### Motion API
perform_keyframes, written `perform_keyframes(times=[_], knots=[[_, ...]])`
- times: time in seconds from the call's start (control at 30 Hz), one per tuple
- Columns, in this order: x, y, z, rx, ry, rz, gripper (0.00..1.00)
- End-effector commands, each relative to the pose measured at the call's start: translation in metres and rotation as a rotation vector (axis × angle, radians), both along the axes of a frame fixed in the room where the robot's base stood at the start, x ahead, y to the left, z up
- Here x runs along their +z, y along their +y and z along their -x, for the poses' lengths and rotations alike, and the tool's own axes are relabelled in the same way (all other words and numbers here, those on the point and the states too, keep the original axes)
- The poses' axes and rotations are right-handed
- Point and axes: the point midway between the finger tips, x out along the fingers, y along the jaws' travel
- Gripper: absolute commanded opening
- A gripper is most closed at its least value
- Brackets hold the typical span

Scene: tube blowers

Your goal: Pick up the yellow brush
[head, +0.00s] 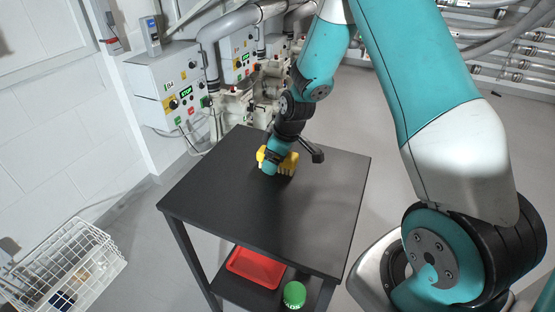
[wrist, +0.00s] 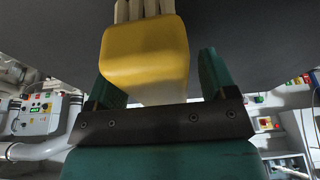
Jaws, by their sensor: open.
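The yellow brush (head: 289,164) is on the black table top, partly hidden behind my gripper (head: 271,166) in the head view. In the wrist view the brush (wrist: 145,52) shows a rounded yellow block with pale bristles at the top edge and a pale part below. My gripper (wrist: 160,85) has its two teal fingers apart, one on each side of the brush. A narrow gap shows at the right finger; contact at the left finger cannot be told.
The black table (head: 215,195) is otherwise bare. Its lower shelf holds a red tray (head: 254,267) and a green-lidded container (head: 294,294). A white wire basket (head: 65,265) stands at lower left. Control boxes (head: 170,85) and pipes line the wall behind.

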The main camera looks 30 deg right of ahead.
Motion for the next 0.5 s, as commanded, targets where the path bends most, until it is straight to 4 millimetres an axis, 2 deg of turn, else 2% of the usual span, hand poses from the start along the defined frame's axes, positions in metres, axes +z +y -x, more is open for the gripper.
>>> perform_keyframes(times=[0.5], knots=[[-0.0048, -0.0001, 0.0002, 0.0, 0.0, 0.0, 0.78]])
